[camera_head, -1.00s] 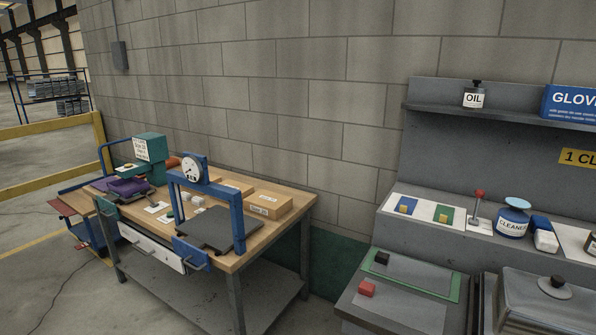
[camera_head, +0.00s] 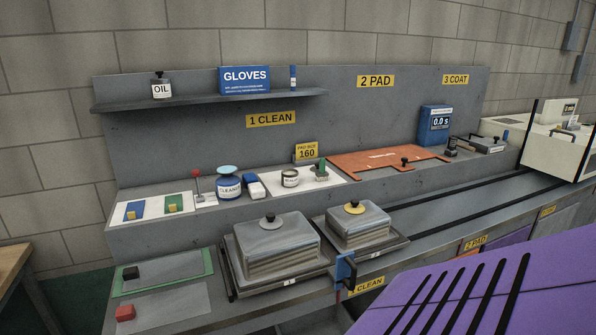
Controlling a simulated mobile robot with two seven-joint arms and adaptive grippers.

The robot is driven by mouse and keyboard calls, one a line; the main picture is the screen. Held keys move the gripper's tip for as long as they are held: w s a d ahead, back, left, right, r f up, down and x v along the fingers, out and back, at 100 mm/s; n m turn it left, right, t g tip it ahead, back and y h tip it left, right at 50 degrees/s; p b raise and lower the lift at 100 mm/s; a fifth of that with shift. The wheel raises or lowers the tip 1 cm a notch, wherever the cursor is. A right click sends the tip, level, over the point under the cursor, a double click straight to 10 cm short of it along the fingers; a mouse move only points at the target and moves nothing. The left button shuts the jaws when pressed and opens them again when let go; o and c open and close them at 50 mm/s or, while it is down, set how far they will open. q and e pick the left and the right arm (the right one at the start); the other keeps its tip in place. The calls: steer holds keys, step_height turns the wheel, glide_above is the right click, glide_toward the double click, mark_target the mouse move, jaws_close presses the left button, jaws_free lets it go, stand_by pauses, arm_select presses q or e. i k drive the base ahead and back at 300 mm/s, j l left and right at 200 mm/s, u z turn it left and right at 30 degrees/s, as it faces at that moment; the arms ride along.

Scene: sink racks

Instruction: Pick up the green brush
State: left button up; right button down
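A green piece (camera_head: 174,203) with a small yellow block on it lies on a white mat (camera_head: 150,219) at the left of the grey bench's raised ledge. A matching blue piece (camera_head: 134,210) with a yellow block lies just left of it. A small upright item with a green top (camera_head: 321,166) stands farther right on another white mat, beside a small labelled jar (camera_head: 290,178). I cannot tell for sure which green item is the brush, as bristles are too small to see. Neither of my grippers is in view.
A blue-capped cleaner jar (camera_head: 229,184) and a red-knobbed post (camera_head: 197,187) stand right of the green piece. A large purple slotted surface (camera_head: 480,285) fills the lower right. The shelf (camera_head: 215,100) overhangs the ledge.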

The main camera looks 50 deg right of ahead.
mark_target(322, 176)
steer(key=z, duration=1.9)
